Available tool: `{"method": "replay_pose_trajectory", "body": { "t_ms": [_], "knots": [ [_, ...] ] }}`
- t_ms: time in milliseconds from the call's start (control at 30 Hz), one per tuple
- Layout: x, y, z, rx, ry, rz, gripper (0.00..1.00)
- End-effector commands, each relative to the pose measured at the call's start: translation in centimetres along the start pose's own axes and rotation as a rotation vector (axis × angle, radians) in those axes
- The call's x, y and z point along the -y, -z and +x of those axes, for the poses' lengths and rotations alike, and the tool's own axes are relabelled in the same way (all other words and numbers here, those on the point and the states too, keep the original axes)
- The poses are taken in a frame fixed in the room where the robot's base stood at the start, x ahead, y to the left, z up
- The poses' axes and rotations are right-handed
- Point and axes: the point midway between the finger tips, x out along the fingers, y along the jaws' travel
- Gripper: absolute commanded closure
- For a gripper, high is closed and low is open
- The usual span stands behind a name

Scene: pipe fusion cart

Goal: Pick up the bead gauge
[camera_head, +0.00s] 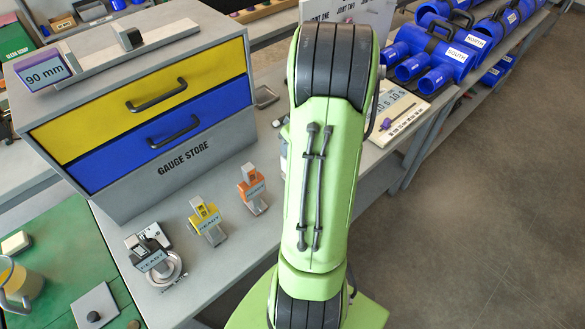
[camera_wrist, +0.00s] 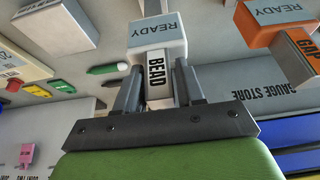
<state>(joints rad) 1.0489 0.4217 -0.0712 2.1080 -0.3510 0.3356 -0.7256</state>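The bead gauge (camera_wrist: 157,38) is a white block in the wrist view, with a grey READY face and a white face lettered BEAD. My gripper (camera_wrist: 158,78) has its two dark fingers on either side of the narrower BEAD part. Any gap between fingers and gauge is too small to make out, so I cannot tell whether they grip it. In the head view my green arm hides my gripper, and the bead gauge cannot be made out clearly.
An orange gauge (camera_head: 251,190), a yellow gauge (camera_head: 208,222) and a black-and-grey gauge (camera_head: 150,256) stand along the bench left of my arm. The gauge store cabinet (camera_head: 190,165) rises behind them. Blue pipe fittings (camera_head: 440,50) fill a rack at the right.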

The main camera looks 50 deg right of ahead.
Motion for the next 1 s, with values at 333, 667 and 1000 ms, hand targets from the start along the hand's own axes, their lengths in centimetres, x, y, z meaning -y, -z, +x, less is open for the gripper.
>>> {"method": "replay_pose_trajectory", "body": {
  "t_ms": [333,667,1000],
  "knots": [
    [0.0,0.0,0.0,0.0,0.0,0.0,1.0],
    [0.0,0.2,-0.4,-0.002,-0.002,-0.001,1.0],
    [-0.1,3.2,-7.6,-0.004,-0.004,-0.003,1.0]
  ]
}}
